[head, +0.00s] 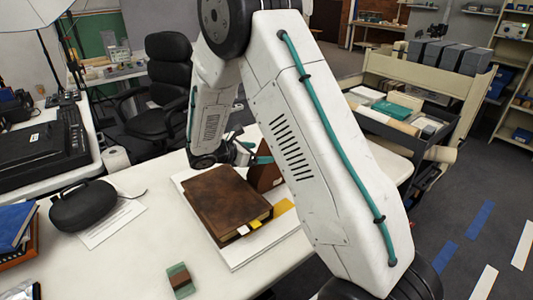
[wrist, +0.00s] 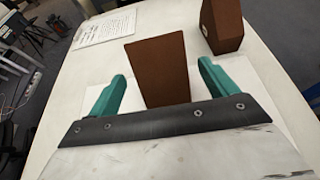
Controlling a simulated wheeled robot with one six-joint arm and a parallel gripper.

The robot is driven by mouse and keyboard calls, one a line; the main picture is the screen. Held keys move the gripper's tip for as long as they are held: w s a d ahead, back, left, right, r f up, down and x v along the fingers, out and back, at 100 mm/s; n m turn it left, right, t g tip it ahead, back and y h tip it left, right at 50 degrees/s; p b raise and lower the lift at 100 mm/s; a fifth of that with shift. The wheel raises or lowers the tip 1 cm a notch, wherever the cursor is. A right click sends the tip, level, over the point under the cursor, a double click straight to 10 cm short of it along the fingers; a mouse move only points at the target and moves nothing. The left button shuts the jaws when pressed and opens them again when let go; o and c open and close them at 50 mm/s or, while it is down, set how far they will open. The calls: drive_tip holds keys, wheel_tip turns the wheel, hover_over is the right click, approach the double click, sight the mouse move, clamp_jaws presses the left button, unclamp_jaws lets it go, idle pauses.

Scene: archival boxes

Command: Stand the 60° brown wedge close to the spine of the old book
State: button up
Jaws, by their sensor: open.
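The old book (head: 224,200), dark brown leather, lies flat on a white board (head: 240,262) in the head view, with white and yellow tabs at its front edge. A brown wedge (head: 264,174) stands by its far right corner, partly hidden by my arm. My gripper (head: 254,159) is open there, with teal fingers. In the wrist view, a plain brown wedge face (wrist: 158,68) stands between the spread fingers of my gripper (wrist: 160,76), with gaps on both sides. A second brown wedge block (wrist: 223,26) stands farther off to the right. Angle marks are not legible.
A small teal-and-brown block (head: 180,281) lies near the table's front. A black case (head: 84,205) rests on a printed sheet (head: 112,228) at left, near blue and orange books (head: 17,238). A yellow piece (head: 284,207) lies right of the book.

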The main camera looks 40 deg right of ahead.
drive_tip(key=v, duration=0.7)
drive_tip(key=s+r+m+g+y, duration=0.1)
drive_tip(key=s+r+m+y, duration=0.2)
drive_tip(key=s+r+m, duration=0.45)
drive_tip(key=s+r+m+g+y, duration=0.1)
drive_tip(key=s+r+m+y, duration=0.3)
drive_tip(key=s, duration=0.6)
drive_tip(key=s+a+r+m+t+y, duration=0.1)
drive_tip(key=s+a+r+m+y, duration=0.1)
drive_tip(key=s, duration=0.6)
drive_tip(key=s+a+r+m+t+y, duration=0.2)
drive_tip(key=s+a+m+y, duration=0.2)
drive_tip(key=s, duration=0.5)
drive_tip(key=shift+a+m, duration=0.45)
drive_tip(key=shift+a, duration=0.55)
drive_tip(key=shift+s+r, duration=0.1)
drive_tip(key=shift+c, duration=0.4)
